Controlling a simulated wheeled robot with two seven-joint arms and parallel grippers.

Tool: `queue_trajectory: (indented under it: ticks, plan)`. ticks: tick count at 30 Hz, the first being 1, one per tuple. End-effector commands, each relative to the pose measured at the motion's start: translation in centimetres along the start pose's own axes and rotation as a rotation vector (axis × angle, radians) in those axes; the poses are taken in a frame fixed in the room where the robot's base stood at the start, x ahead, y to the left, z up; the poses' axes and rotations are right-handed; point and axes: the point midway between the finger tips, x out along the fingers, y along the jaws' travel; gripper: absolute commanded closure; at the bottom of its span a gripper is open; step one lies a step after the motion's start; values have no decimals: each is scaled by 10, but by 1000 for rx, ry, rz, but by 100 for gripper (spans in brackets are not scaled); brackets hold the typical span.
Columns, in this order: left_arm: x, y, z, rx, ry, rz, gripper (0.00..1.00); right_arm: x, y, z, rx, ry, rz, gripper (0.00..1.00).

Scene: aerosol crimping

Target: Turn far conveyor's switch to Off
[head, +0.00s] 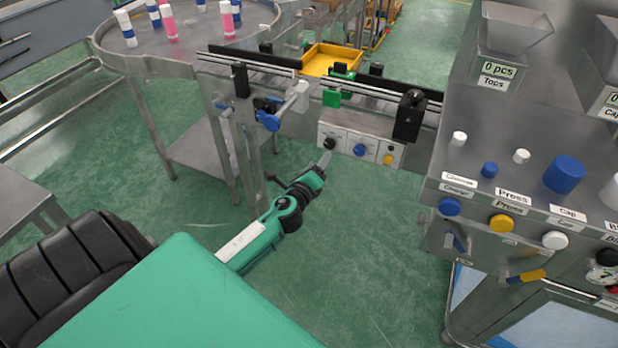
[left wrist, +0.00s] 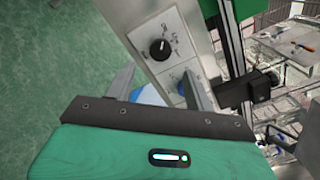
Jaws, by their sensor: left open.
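The far conveyor (head: 280,72) runs across the back in the head view. Its grey control panel (head: 345,136) carries a black knob (head: 330,143), a blue knob (head: 360,150) and a yellow button (head: 388,159). In the left wrist view the black knob (left wrist: 160,48) has a white pointer mark and lies just beyond the fingertips. A blue part (left wrist: 150,94) shows between the fingers, partly hidden by the gripper. My left gripper (head: 324,162) is open and empty, just below the black knob; it also shows in the left wrist view (left wrist: 158,78).
A round steel table (head: 180,62) with several capped bottles stands at the back left. A yellow tray (head: 332,58) is behind the conveyor. A steel machine (head: 500,180) with coloured buttons stands at right. Green floor (head: 350,250) between them is clear.

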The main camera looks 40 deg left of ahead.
Motion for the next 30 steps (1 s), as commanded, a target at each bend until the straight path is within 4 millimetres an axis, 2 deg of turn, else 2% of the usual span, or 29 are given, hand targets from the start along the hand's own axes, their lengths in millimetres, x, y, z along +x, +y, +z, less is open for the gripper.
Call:
queue_trajectory:
  ticks: [1, 6, 12, 30]
  plan:
    - [-11, 1, -1, 0, 2, 0, 46, 1, 0, -2, 0, 2, 0, 64]
    - [-38, 2, -1, 0, 0, 1, 46, 3, 0, -8, 1, 10, 1, 64]
    - [-56, 1, 0, 0, -1, 1, 46, 3, 1, -12, 2, 14, 1, 64]
    - [-61, 0, 0, 0, -1, 0, 46, 2, 2, -10, 2, 11, 3, 64]
